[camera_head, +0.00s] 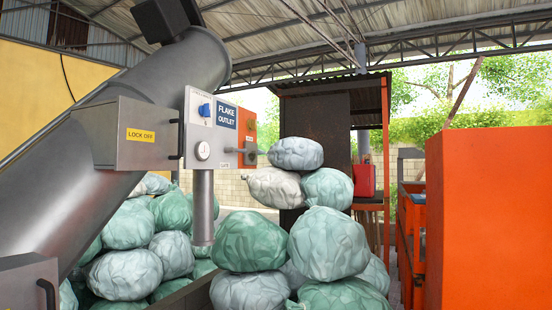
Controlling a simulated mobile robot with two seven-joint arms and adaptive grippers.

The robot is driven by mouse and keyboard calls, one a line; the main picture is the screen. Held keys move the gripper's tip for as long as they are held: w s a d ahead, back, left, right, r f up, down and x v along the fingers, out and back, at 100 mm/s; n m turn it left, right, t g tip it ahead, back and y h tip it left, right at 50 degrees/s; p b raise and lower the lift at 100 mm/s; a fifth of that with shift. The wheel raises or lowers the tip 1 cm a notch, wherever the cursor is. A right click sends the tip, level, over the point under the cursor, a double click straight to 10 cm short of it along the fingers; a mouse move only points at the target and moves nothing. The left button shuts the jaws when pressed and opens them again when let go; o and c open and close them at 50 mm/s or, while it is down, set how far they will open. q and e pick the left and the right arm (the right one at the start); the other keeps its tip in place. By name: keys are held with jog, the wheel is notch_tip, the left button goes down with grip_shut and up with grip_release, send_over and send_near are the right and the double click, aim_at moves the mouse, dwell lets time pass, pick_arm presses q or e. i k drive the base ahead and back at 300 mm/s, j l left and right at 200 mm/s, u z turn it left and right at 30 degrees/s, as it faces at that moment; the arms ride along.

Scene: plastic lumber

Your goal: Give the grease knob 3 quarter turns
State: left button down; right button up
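A pale control panel (212,128) hangs in front of a large sloping grey tube, left of centre. It carries a blue knob (204,110) at its upper left and a round white dial or knob (202,151) below it. A grey lever or valve part (249,153) sticks out to the right over an orange face (247,127). I cannot tell which of these is the grease knob; the small labels are too small to read. Neither of my grippers shows in the head view.
A grey box marked LOCK OFF (135,150) sits left of the panel. A vertical pipe (203,205) drops below it. Stuffed green and white bags (330,243) are piled below and to the right. A big orange block (490,220) fills the right. A red can (364,180) stands behind.

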aim_at(251, 124)
jog(key=i+l+u, duration=0.25)
jog(key=i+l, duration=0.25)
jog(key=i, duration=0.25)
jog(key=i+l+z, duration=0.1)
jog(key=i+l, duration=0.15)
jog(key=i, duration=0.2)
